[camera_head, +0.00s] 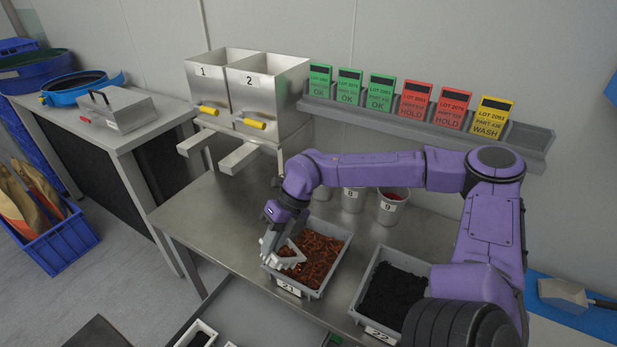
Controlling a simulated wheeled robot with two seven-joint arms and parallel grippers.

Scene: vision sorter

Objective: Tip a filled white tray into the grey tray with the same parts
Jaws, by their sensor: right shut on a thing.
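A grey tray marked 21 (331,271) stands on the steel table and holds many copper-brown parts. A second grey tray, marked 22 (360,303), stands to its right with black parts, partly behind my right arm. My right gripper (275,243) is over the left side of tray 21, shut on a small pale thing (292,260) that looks like a tilted white tray. Its contents cannot be made out. Another white tray (208,329) with dark contents shows at the bottom edge, cut off. My left gripper is not in view.
Cups numbered 8 (352,201) and 9 (391,208) stand behind the trays. Two steel hoppers (247,85) stand at the back left, and a rail of coloured lot cards (414,99) hangs on the wall. The table's left part is clear.

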